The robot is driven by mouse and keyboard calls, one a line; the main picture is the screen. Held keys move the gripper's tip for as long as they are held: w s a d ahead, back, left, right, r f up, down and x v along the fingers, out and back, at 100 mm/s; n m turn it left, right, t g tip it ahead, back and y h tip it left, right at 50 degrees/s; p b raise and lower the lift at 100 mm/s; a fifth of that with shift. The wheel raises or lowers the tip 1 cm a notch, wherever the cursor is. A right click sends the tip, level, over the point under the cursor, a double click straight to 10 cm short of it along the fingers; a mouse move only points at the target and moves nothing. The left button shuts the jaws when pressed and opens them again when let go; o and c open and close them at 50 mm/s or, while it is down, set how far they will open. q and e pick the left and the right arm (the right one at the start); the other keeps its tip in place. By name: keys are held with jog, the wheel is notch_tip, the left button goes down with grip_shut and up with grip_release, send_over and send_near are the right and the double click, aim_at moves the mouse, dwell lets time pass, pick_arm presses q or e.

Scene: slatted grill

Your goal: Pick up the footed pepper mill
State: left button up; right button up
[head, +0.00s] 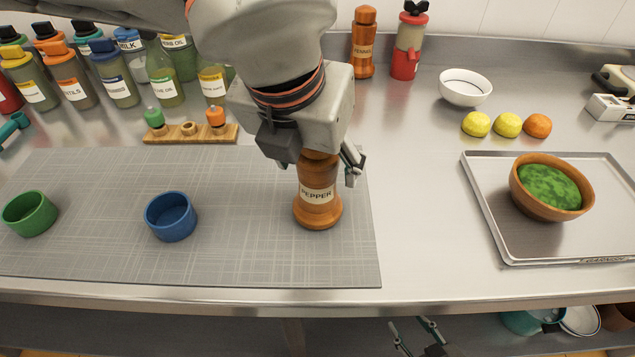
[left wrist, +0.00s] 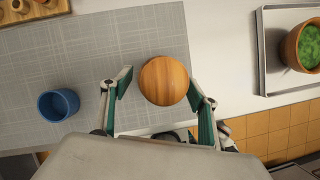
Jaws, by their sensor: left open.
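A brown wooden pepper mill (head: 318,200) with a white PEPPER label and a wide foot stands upright on the grey mat. In the left wrist view its round top (left wrist: 164,81) shows between the fingers. My left gripper (head: 322,165) is open above and around the mill's upper part, which it partly hides in the head view. In the left wrist view the fingers of this gripper (left wrist: 160,84) stand apart on both sides of the mill top, with a gap at the left finger. My right gripper (head: 415,335) is low at the front, below the counter edge, with its fingers apart and empty.
Another wooden pepper mill (head: 363,45) stands at the back beside a red-based grinder (head: 406,48). A blue cup (head: 171,217) and a green cup (head: 29,213) are on the mat (head: 90,255). A tray (head: 495,215) with a bowl (head: 540,205) lies right. Bottles crowd the back left.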

pick_arm(q)
jog(key=shift+x, duration=0.8)
jog(key=shift+w+f, duration=0.15)
jog(key=shift+f, duration=0.15)
jog(key=c, duration=1.5)
jog(key=shift+r, duration=0.15)
